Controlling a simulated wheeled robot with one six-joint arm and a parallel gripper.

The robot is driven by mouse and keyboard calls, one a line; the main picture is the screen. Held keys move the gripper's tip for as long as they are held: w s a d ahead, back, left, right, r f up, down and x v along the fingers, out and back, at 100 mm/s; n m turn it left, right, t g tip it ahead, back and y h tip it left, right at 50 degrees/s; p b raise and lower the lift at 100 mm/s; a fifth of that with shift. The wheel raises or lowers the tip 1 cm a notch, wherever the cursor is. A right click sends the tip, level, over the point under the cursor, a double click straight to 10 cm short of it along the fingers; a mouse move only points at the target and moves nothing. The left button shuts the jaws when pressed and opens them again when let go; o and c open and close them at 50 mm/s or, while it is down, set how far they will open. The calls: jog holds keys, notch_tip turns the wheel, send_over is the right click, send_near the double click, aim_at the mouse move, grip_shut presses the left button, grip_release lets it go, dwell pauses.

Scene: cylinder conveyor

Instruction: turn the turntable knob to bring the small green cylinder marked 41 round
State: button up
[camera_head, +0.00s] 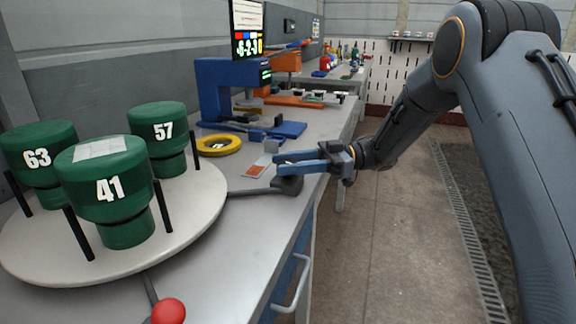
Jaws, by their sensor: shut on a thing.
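The green cylinder marked 41 (108,208) stands upright on the near side of the pale round turntable (205,215). It has a wide top and a narrower foot. A red ball knob (168,312) on a thin rod sticks out at the turntable's front, partly cut by the lower picture edge. My gripper (279,164) is over the bench's right edge, right of the turntable and well away from the red knob. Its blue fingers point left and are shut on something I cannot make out. A dark, handle-like shape (288,186) shows just below them.
Green cylinders marked 63 (38,157) and 57 (162,132) share the turntable with several black posts. A yellow ring (218,145), a small card (257,171) and a blue stand (215,95) are farther back on the bench. Open floor lies to the right.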

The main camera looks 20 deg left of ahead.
jog(key=shift+f+n+g+h+b, duration=0.1)
jog(key=shift+n+g+h+b, duration=1.05)
jog(key=shift+g, duration=0.55)
dwell(5.0)
jog(key=o, duration=1)
jog(key=v, duration=0.4)
jog(key=shift+w+d, duration=0.3)
jog(key=d+p, duration=0.1)
jog(key=p, duration=0.1)
jog(key=shift+w+r+p, duration=0.3)
jog(key=shift+w, duration=0.05)
jog(key=w+d+p, duration=0.1)
jog(key=p, duration=0.3)
jog(key=shift+f, duration=0.15)
